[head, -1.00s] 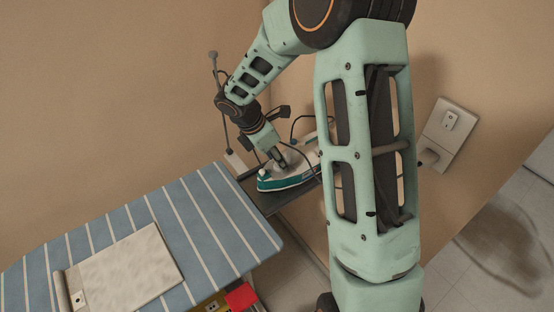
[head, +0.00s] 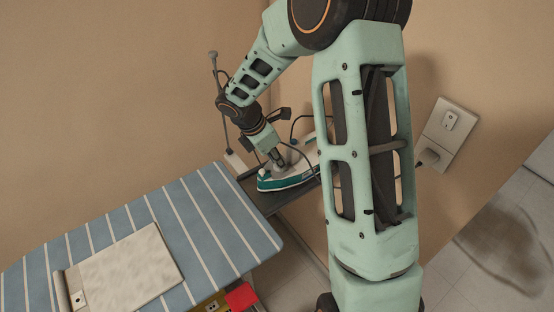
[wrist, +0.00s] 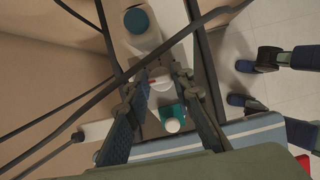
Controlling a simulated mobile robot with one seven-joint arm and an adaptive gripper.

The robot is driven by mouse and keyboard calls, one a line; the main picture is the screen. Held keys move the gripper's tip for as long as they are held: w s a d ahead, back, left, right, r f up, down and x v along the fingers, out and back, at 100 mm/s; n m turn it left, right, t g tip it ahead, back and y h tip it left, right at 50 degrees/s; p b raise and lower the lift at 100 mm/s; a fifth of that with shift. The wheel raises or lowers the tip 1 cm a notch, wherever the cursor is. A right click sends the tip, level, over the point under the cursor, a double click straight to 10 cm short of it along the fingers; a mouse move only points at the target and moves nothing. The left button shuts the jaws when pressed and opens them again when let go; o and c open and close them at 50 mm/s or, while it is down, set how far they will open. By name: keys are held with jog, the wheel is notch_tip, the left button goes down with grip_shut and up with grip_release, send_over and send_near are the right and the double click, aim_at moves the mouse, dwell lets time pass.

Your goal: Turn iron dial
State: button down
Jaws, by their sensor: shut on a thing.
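The iron (head: 292,178), white and teal, rests on the dark end shelf beyond the striped ironing board. In the wrist view its teal nose (wrist: 165,112) and a white knob (wrist: 172,126) show just below my fingers. The white iron dial (wrist: 158,80) with a red mark sits between my fingertips. My gripper (head: 279,159) points down onto the top of the iron. In the wrist view my gripper (wrist: 163,76) is shut on the dial, one finger on each side. The dial is too small to make out in the head view.
A dark cord (head: 298,152) loops by the iron, and dark straps cross the wrist view. A wall socket (head: 450,125) is at right. A red item (head: 241,297) is below the board.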

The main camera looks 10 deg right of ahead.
jog(key=m+g, duration=0.1)
jog(key=m, duration=0.3)
jog(key=shift+w+a+m+g, duration=0.1)
jog(key=shift+w+m+g, duration=0.05)
jog(key=shift+m+g, duration=0.25)
jog(key=m+g, duration=0.1)
jog(key=m, duration=0.3)
jog(key=shift+w+m+g, duration=0.1)
jog(key=shift+m+g, duration=0.2)
jog(key=shift+g, duration=0.1)
jog(key=c, duration=1.7)
grip_release()
